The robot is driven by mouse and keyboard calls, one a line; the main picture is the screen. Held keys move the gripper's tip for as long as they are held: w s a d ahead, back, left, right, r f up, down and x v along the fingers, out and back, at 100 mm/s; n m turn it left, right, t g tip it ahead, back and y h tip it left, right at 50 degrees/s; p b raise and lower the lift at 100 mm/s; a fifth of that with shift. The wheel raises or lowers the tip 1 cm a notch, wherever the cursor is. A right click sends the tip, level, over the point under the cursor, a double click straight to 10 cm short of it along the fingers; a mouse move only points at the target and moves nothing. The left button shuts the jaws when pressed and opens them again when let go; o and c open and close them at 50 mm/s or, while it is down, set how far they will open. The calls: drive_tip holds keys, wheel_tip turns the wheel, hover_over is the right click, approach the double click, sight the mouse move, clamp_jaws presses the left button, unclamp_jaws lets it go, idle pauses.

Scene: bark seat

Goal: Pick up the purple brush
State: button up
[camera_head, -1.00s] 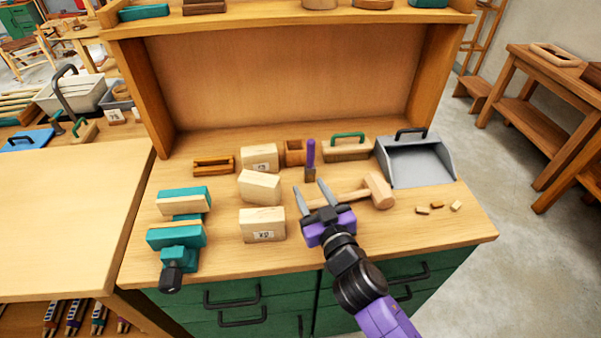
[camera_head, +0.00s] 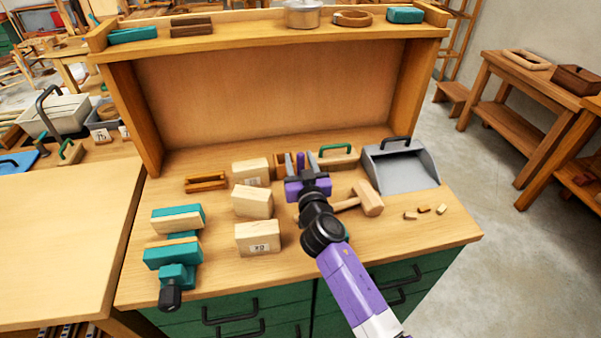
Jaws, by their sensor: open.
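The purple brush (camera_head: 300,159) stands at the back of the workbench, with its purple handle upright. Its lower part is hidden behind my gripper. My gripper (camera_head: 301,161) is open, with its two grey fingers pointing to the back of the bench. In the picture the brush handle shows between the two fingers. I cannot tell whether the fingers reach around it or are still in front of it.
A wooden mallet (camera_head: 364,199) lies right of my gripper, partly behind my arm. Pale wooden blocks (camera_head: 252,202) stand to the left, a teal clamp (camera_head: 174,254) further left. A grey dustpan (camera_head: 402,170) and a green-handled brush (camera_head: 338,158) are right. Small wood scraps (camera_head: 424,210) lie front right.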

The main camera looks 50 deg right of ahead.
drive_tip(key=shift+w+d, duration=0.4)
drive_tip(key=shift+w, duration=0.2)
clamp_jaws()
wheel_tip(320, 180, up, 20)
drive_tip(key=p, duration=0.4)
